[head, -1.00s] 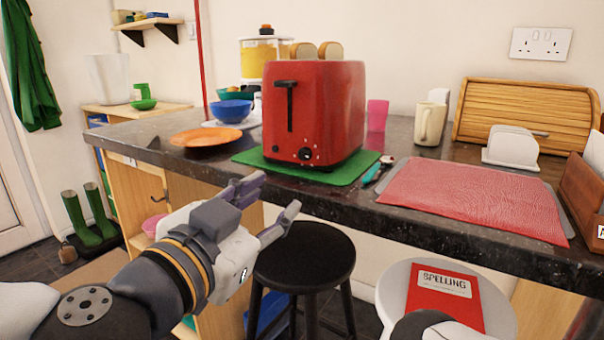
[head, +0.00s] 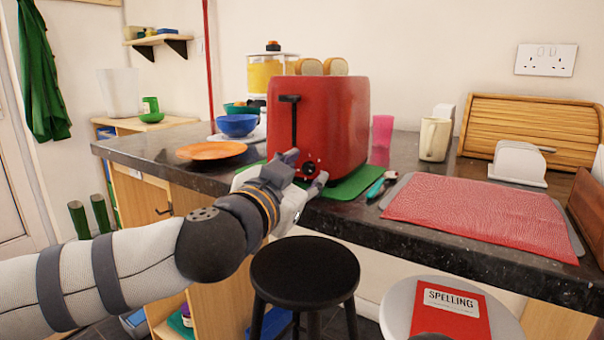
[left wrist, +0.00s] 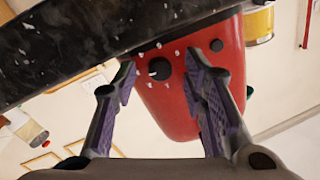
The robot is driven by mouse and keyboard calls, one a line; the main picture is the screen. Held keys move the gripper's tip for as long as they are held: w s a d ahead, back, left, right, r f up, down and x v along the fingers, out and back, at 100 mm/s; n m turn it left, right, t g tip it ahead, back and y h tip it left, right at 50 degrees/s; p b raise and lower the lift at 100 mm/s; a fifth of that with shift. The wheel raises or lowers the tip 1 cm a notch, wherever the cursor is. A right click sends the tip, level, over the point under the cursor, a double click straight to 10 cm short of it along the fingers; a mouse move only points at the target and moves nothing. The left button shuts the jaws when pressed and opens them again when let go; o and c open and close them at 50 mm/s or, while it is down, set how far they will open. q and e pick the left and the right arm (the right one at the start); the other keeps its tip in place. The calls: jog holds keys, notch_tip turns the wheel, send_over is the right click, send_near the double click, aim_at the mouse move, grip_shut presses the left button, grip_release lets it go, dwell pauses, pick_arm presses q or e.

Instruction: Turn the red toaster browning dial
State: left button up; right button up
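The red toaster (head: 335,120) stands on a green mat (head: 357,184) on the counter, with two bread slices showing at its top. Its black browning dial (head: 309,168) is low on the front face, with white marks around it. In the left wrist view the dial (left wrist: 159,69) lies between the fingers, and the toaster (left wrist: 180,105) fills the space behind. My left gripper (head: 304,170) is open at the toaster's front, a finger on either side of the dial. I cannot tell whether either finger touches it. My right gripper is not clearly seen.
A red placemat (head: 480,215) and a teal-handled utensil (head: 376,188) lie right of the toaster. An orange plate (head: 211,150) lies to the left. A black stool (head: 305,272) stands below the counter edge (head: 400,232), beside a stool holding a spelling book (head: 450,312).

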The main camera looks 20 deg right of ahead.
pick_arm(q)
jog(key=shift+c, duration=0.3)
grip_shut()
jog(key=shift+r, duration=0.1)
